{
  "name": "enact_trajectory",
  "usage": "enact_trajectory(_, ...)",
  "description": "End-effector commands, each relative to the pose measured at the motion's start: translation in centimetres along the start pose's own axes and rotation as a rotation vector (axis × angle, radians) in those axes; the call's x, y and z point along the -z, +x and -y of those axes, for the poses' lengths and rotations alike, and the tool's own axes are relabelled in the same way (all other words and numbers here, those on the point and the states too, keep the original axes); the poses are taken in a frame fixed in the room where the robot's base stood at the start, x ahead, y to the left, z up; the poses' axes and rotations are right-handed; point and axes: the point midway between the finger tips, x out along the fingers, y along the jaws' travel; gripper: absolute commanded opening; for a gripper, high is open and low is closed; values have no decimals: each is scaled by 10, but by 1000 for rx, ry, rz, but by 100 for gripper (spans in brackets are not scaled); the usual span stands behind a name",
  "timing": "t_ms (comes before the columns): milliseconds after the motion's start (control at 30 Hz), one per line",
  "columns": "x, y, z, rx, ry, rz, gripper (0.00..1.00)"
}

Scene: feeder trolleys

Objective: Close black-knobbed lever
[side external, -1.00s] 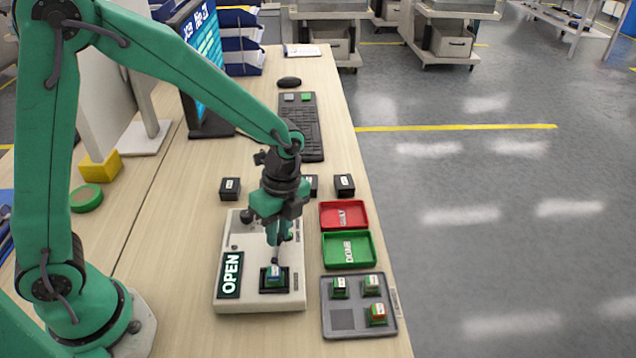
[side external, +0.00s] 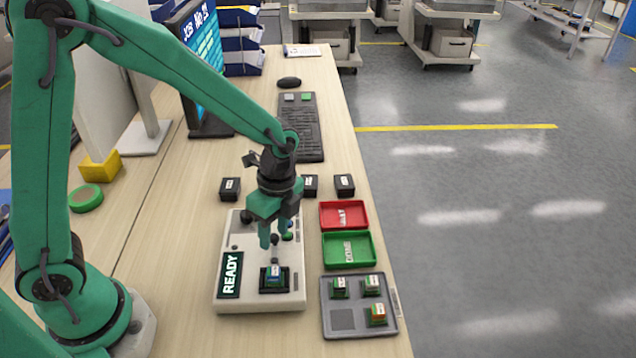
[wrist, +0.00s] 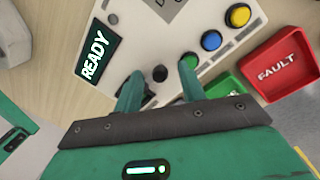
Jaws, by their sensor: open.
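The pale control box (side external: 235,300) stands on the bench with its display reading READY (side external: 230,274); the display also shows in the wrist view (wrist: 94,53). A small part (side external: 275,276) sits in the black socket at the box's near end. My gripper (side external: 274,240) is open above the box, pointing down. In the wrist view a round black knob (wrist: 160,73) shows between my spread fingers, apart from both. I cannot tell how far its lever is swung; the fingers and palm hide part of it.
Green, blue (wrist: 211,40) and yellow (wrist: 238,15) buttons line one side of the box. To its right are a red tray (side external: 343,214), a green tray (side external: 348,250) and a grey tray (side external: 345,320) with parts. Black blocks (side external: 230,189) stand behind.

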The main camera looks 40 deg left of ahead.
Motion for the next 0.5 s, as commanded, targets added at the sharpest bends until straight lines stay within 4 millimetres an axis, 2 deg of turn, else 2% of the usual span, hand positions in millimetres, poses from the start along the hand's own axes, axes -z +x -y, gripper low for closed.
enact_trajectory(267, 1, -10, 0, 2, 1, -1, 40)
enact_trajectory(500, 1, -38, 1, 5, 1, -2, 40)
